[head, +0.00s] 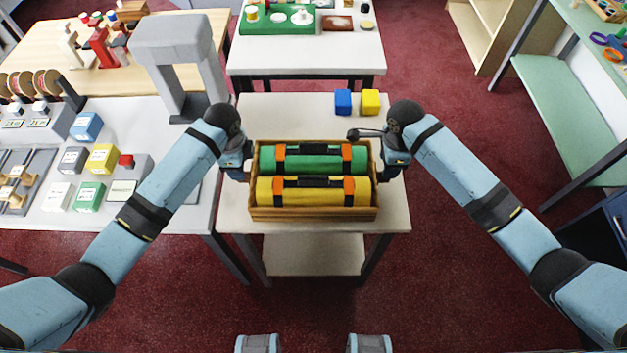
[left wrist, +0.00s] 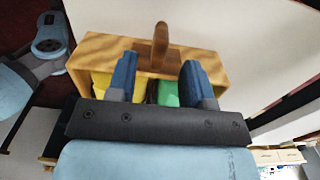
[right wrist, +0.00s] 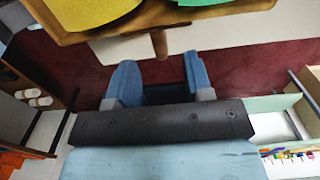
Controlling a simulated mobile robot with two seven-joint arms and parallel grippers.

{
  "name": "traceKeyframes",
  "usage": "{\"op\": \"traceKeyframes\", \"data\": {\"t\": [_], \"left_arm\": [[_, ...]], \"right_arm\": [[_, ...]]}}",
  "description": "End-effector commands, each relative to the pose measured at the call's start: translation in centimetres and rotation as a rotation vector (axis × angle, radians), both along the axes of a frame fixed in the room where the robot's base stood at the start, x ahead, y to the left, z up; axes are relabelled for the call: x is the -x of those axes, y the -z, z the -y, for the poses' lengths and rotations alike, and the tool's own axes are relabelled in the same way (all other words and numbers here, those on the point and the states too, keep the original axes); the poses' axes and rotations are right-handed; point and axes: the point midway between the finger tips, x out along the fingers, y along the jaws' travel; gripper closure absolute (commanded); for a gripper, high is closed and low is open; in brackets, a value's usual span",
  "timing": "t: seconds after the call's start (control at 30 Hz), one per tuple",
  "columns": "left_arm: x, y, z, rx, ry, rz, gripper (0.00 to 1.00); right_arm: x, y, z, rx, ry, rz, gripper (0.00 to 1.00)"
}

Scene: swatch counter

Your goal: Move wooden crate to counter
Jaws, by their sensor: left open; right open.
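The wooden crate (head: 314,213) stands upright on a small pale table (head: 230,214). It holds a green roll (head: 330,165) and a yellow roll (head: 290,190) with black and orange bands. My left gripper (head: 240,168) is at the crate's left end, open; in the left wrist view a wooden handle (left wrist: 160,45) lies just ahead of and between its fingertips (left wrist: 160,64). My right gripper (head: 388,163) is at the right end, open; in the right wrist view a handle (right wrist: 159,43) lies just beyond its fingertips (right wrist: 158,63). Contact with the handles cannot be told.
A blue cube (head: 343,102) and a yellow cube (head: 370,102) stand behind the crate. A light counter (head: 110,220) with several coloured boxes and a grey arch (head: 180,50) adjoins on the left. Another white table (head: 300,60) with a green tray stands behind. Red floor lies right.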

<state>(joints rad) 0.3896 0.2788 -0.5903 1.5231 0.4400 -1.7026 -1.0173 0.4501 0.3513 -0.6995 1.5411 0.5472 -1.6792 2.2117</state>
Motion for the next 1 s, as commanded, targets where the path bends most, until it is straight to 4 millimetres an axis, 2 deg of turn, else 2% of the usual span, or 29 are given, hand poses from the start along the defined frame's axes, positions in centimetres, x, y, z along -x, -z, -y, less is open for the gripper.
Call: {"op": "traceKeyframes", "data": {"t": [0.1,0.3,0.5,0.73,0.77,0.93,0.97,1.0], "left_arm": [[0.1,2.3,0.1,0.001,-0.002,-0.004,0.53],[0.0,4.7,0.0,0.000,-0.001,-0.002,0.53],[0.0,5.6,0.0,0.001,-0.001,0.000,0.53],[0.0,5.6,0.0,0.001,0.000,0.000,0.53],[0.0,5.6,0.0,0.001,0.000,0.000,0.55],[0.0,5.6,0.0,0.001,0.000,0.000,0.95],[0.0,5.6,0.0,0.000,0.000,0.000,1.00],[0.0,5.6,0.0,0.000,0.000,0.000,1.00]], "right_arm": [[0.0,2.3,0.0,0.002,0.000,-0.003,0.53],[0.0,4.7,0.0,0.001,0.000,-0.001,0.53],[0.0,5.6,0.0,0.001,0.000,-0.001,0.53],[0.0,5.6,0.0,0.000,-0.001,0.000,0.53],[0.0,5.6,0.0,0.000,-0.001,0.000,0.55],[0.0,5.6,0.0,0.000,-0.001,0.000,0.95],[0.0,5.6,0.0,0.000,-0.001,0.000,1.00],[0.0,5.6,0.0,0.000,0.000,0.000,1.00]]}}
